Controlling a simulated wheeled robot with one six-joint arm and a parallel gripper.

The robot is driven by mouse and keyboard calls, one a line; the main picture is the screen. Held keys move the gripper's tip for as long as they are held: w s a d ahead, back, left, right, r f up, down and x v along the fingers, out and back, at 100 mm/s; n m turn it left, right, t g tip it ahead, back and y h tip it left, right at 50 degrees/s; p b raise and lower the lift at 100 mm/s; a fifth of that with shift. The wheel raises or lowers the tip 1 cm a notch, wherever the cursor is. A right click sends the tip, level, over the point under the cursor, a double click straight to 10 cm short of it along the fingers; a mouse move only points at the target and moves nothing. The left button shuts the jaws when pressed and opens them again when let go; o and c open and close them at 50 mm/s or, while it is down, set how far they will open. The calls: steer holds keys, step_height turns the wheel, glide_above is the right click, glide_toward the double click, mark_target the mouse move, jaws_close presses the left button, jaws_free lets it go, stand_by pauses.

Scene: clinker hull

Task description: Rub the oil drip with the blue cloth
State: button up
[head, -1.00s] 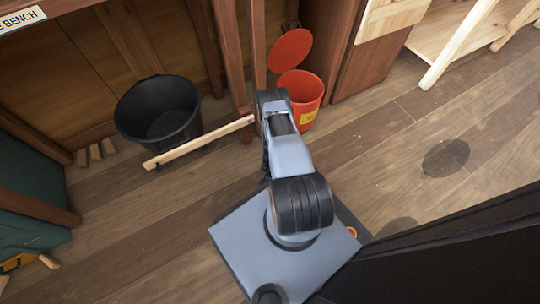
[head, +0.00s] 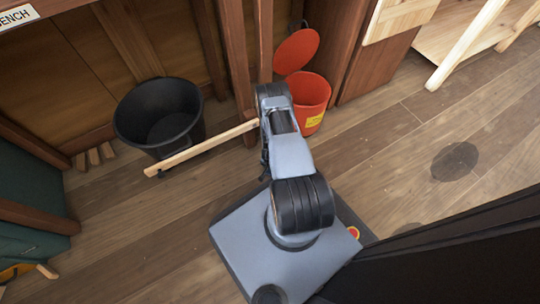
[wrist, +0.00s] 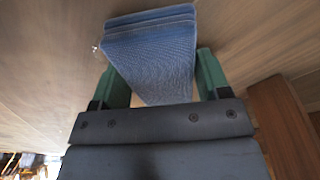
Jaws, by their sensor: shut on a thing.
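The folded blue cloth (wrist: 155,60) is held between the two green fingers of my gripper (wrist: 158,72) in the wrist view. Its folded layers stick out past the fingertips, over a brown wooden surface. I cannot tell whether the cloth touches that surface. In the head view my arm hides the gripper and cloth. A dark roundish patch (head: 455,161) lies on the floorboards at the right, apart from my arm; I cannot tell whether it is the oil drip.
An orange bin (head: 312,100) with its lid up stands just beyond my arm. A black tub (head: 160,115) stands left, with a wooden bar (head: 205,148) in front. The right-hand floor is mostly clear.

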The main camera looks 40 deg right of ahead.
step_height(320, 180, up, 2)
steer(key=shift+w+r+p, duration=0.1)
steer(key=shift+r+p, duration=0.15)
steer(key=shift+p, duration=0.6)
steer(key=shift+r+p, duration=2)
steer(key=shift+r, duration=0.7)
